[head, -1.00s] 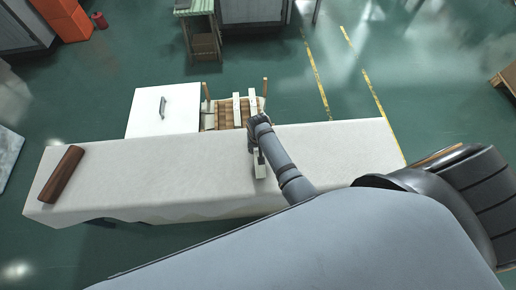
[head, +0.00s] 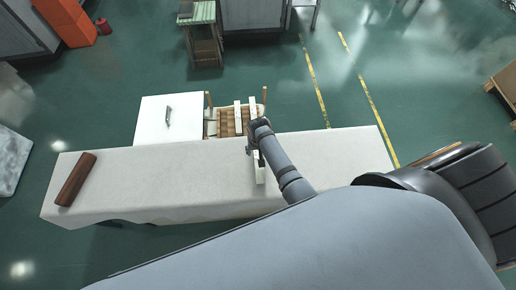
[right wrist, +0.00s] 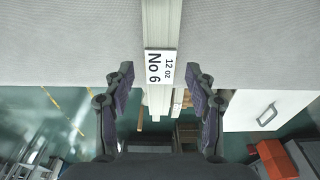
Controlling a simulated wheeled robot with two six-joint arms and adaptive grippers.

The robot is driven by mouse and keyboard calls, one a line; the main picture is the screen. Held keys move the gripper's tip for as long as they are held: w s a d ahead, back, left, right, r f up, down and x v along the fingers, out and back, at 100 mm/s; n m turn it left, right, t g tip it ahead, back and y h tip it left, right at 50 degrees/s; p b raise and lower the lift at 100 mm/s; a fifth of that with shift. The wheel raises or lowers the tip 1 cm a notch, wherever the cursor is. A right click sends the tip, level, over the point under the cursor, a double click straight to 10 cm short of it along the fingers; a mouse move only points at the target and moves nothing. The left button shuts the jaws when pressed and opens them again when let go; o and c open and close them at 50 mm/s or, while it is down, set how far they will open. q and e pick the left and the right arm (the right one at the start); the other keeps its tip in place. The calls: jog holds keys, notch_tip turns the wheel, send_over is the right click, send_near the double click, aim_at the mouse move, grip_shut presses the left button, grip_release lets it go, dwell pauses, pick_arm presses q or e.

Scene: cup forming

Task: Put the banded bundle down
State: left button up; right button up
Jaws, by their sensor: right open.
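The banded bundle (head: 259,168) is a long pale stack lying on the white cloth-covered table (head: 180,170), beside my right forearm. My right gripper (head: 252,138) is above the table's far edge. In the right wrist view its fingers (right wrist: 160,76) are spread wide, one on each side of the label and clear of the bundle. My left gripper is not in view.
A wooden crate (head: 226,126) with pale strips (head: 238,117) stands beyond the table. Next to it is a white cabinet (head: 160,125) with a handle. A brown roll (head: 76,180) lies at the table's left end. The table's middle is clear.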

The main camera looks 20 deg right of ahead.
jog(key=r+p, duration=0.2)
jog(key=r, duration=0.1)
jog(key=r+p, duration=0.1)
jog(key=r, duration=0.1)
jog(key=shift+s+a+p, duration=0.1)
jog(key=shift+s+p, duration=0.2)
jog(key=shift+p, duration=0.1)
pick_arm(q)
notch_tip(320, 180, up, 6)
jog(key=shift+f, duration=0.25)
pick_arm(e)
jog(key=shift+f, duration=0.1)
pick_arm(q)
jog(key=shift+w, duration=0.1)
pick_arm(e)
jog(key=shift+f, duration=0.1)
jog(key=shift+w, duration=0.1)
